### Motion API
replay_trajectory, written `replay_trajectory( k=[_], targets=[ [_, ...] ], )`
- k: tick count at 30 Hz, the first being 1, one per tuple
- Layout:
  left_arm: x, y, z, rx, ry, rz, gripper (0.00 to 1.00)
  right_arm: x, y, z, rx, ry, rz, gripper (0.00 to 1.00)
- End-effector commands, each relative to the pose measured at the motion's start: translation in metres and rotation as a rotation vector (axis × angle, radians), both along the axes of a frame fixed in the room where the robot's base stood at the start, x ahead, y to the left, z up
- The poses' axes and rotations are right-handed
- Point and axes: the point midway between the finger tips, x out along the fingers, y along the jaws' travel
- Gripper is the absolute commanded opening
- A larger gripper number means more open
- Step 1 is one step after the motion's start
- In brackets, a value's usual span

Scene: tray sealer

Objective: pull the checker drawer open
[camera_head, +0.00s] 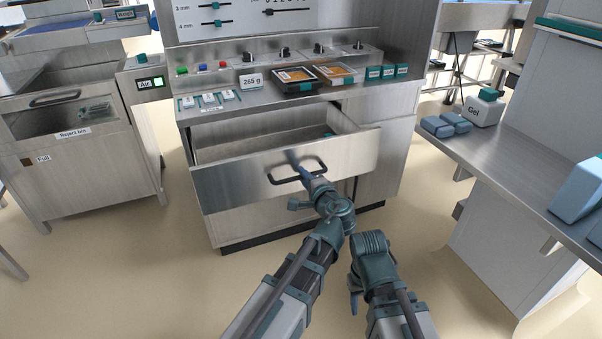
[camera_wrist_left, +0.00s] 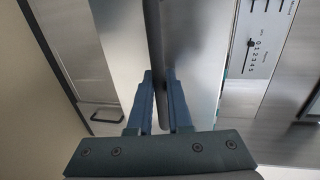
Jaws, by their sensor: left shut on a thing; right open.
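The checker drawer (camera_head: 340,154) stands pulled out from the steel cabinet, with its inside showing. Its dark bar handle (camera_head: 284,180) is on the front panel. My left gripper (camera_head: 300,170) is at the handle, shut on it. In the left wrist view the handle bar (camera_wrist_left: 154,60) runs between the two blue fingers (camera_wrist_left: 160,100). My right gripper (camera_head: 354,296) hangs low in front of the cabinet, to the right of the left arm and away from the drawer. Its fingers are small and partly hidden in the head view.
A reject bin (camera_head: 75,150) stands at left. A side bench (camera_head: 520,165) with blue blocks stands at right. The floor in front is clear.

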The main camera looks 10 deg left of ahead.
Motion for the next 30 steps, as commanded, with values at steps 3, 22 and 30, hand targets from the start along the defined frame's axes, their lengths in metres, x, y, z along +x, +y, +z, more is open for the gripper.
replay_trajectory(
  k=[3, 22, 30],
  targets=[
    [-0.0003, -0.0006, -0.0002, -0.001, -0.001, 0.0, 0.0, 0.0, 0.0, -0.0001, 0.0, 0.0, 0.0, 0.5],
    [-0.0001, -0.0003, -0.0001, 0.0, 0.0, 0.0, 0.47, 0.0, 0.0, 0.0, 0.0, 0.0, 0.0, 0.5],
    [-0.0063, 0.0023, 0.0031, -0.001, 0.0, 0.001, 0.47, 0.0, 0.0, 0.0031, 0.0, 0.0, 0.001, 0.5]
  ],
)
